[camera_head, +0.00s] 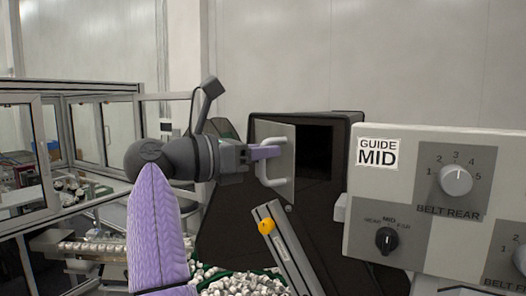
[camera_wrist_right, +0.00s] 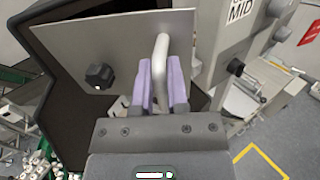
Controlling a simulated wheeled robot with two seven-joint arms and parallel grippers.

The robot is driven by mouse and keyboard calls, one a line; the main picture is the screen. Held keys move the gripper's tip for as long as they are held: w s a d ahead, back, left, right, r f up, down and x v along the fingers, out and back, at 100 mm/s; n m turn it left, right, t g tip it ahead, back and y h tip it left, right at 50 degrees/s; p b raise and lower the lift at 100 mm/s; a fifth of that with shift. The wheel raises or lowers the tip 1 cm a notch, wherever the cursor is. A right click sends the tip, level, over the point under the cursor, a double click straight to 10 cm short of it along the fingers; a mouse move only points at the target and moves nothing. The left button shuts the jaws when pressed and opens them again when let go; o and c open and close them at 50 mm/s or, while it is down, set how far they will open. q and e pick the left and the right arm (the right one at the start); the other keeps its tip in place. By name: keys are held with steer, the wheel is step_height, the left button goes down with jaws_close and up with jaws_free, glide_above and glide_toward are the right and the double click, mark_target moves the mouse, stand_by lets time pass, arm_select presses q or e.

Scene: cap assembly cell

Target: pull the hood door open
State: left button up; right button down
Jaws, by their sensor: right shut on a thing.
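The hood door (camera_head: 283,131) is a flat grey metal panel on the dark hood (camera_head: 230,215). It stands ajar, with the dark opening (camera_head: 318,152) visible to its right. The door has a pale bar handle (camera_head: 289,160). My right gripper (camera_head: 268,152) is shut on the handle, with its purple fingers around the bar. In the right wrist view the door panel (camera_wrist_right: 120,50) stands across the top and the handle (camera_wrist_right: 161,55) lies between the fingers (camera_wrist_right: 160,85). A dark knob (camera_wrist_right: 99,76) sits on the panel. My left gripper is not in view.
A control box (camera_head: 430,165) with dials and a "GUIDE MID" label stands close at the right. Many small white-silver caps (camera_head: 240,284) lie at the bottom. Framed glass guarding stands left.

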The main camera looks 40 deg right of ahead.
steer(key=shift+w+a+r, duration=0.1)
steer(key=shift+a, duration=0.05)
steer(key=c, duration=0.7)
jaws_free()
steer(key=shift+w+a, duration=0.1)
steer(key=shift+w, duration=0.05)
steer(key=w+a+b, duration=0.1)
steer(key=a, duration=0.8)
steer(key=shift+w+a, duration=0.3)
steer(key=shift+a, duration=0.1)
